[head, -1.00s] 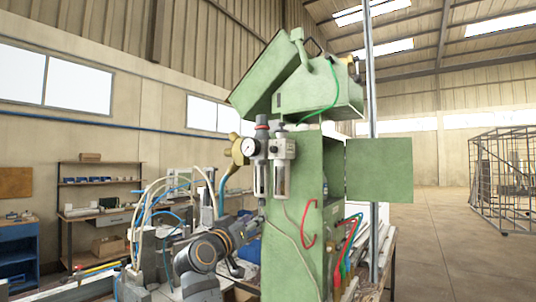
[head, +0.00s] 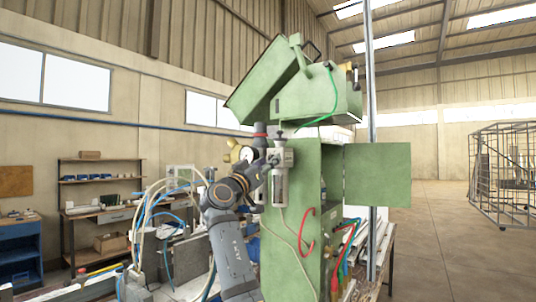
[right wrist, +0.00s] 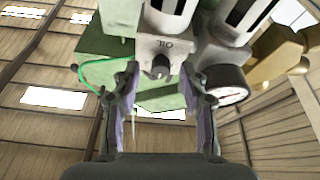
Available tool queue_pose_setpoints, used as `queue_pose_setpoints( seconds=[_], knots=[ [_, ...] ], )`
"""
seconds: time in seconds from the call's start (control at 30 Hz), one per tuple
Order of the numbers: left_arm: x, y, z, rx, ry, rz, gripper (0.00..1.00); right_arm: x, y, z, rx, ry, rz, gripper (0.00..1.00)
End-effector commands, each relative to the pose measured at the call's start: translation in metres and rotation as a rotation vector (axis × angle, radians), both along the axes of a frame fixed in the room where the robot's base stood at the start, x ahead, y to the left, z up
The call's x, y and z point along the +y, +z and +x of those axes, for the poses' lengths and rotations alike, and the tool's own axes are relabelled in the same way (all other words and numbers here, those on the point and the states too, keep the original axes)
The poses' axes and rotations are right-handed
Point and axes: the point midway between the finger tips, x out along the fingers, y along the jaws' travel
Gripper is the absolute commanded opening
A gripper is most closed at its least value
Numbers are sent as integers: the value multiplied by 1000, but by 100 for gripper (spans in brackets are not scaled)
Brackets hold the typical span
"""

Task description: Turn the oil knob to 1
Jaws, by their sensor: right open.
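The oil knob (right wrist: 157,68) is a small dark grey knob on the light grey block marked OIL, which appears upside down in the right wrist view. In the head view the lubricator (head: 280,183) hangs on the green cabinet, with the knob (head: 281,134) at its top. My right gripper (right wrist: 160,78) is open, and the knob appears between its two fingers in the right wrist view; I see no clear contact. In the head view my right gripper (head: 259,168) is just left of the lubricator. The knob's setting is not readable. My left gripper is not in view.
A round white gauge (right wrist: 228,87) sits right beside the knob in the wrist view, with brass parts (right wrist: 275,50) beyond it. The cabinet's green door (head: 378,174) stands open at right. Hoses (head: 150,215) rise at left. A green tube (right wrist: 92,72) hangs nearby.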

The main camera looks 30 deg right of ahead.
Motion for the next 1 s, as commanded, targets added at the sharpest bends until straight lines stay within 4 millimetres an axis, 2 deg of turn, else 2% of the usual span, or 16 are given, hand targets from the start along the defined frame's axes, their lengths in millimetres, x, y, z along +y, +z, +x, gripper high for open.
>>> queue_pose_setpoints(
  seconds=[0.1, 0.37, 0.67, 1.0],
  knots=[
    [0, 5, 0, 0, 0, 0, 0, -6, 3, 3, 1, 1, 0, 44],
    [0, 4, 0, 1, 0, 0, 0, -7, 2, 3, 0, 0, 0, 42],
    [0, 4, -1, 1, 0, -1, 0, -7, 2, 3, 0, 0, 0, 2],
    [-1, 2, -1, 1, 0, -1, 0, -7, 2, 2, 24, 0, -9, 0]
  ],
)
